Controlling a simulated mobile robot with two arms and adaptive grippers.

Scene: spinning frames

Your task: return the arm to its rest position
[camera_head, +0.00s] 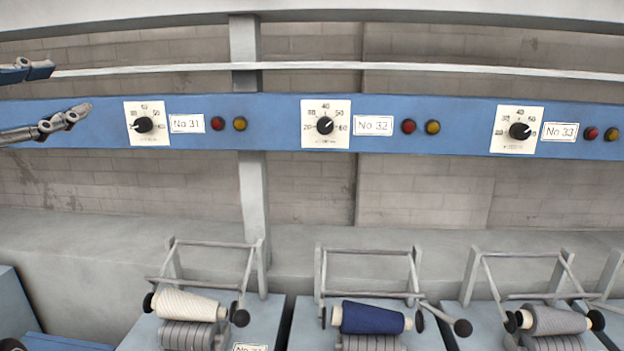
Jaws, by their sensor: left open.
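My left gripper (70,88) comes in at the left edge, in front of the blue panel's left end. Its two fingers are spread apart with nothing between them. The upper finger is cut off by the picture edge, and most of the arm is out of view. The fingertips are to the left of the No 31 dial (144,124) and appear apart from it. My right gripper is not in view.
A blue panel (270,112) crosses the view, with dials No 32 (325,125) and No 33 (518,130) and red and yellow lamps. Below, frames hold a cream cone (188,305), a navy cone (372,318) and a grey cone (555,321). A grey post (252,200) stands behind.

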